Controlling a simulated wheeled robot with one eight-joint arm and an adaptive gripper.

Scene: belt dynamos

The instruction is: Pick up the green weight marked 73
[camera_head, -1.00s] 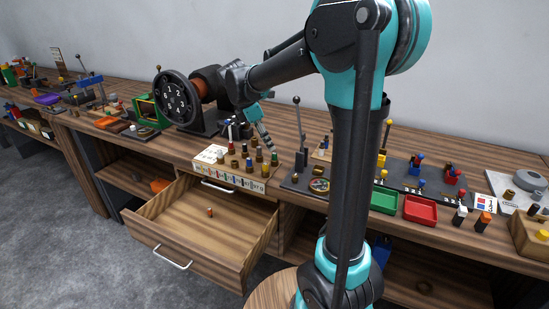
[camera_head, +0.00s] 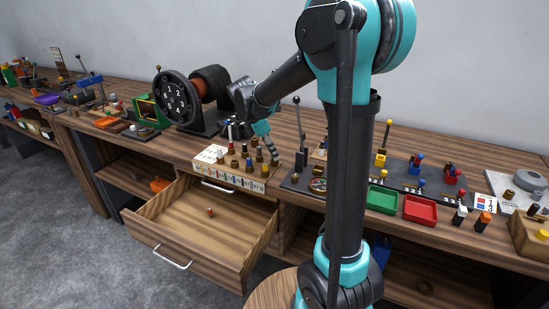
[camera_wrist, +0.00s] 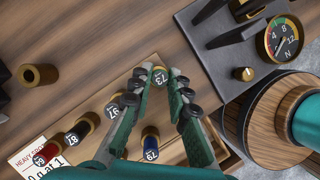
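The weight marked 73 (camera_wrist: 160,76) shows in the wrist view as a dark-topped cylinder at the far end of the weight rack (camera_wrist: 93,110). My gripper (camera_wrist: 161,73) has its two fingertips on either side of that weight. The fingers are apart, with a narrow gap seeming to show beside the weight, so I see no clear grip. The weight's green side is mostly hidden. In the head view my gripper (camera_head: 275,153) reaches down at the right end of the light rack (camera_head: 228,177), and its fingers cover the weight there.
A blue weight marked 79 (camera_wrist: 151,146) stands close to my fingers. A dark panel with a gauge (camera_wrist: 283,38) lies to the right. A drawer (camera_head: 205,225) is open below the rack.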

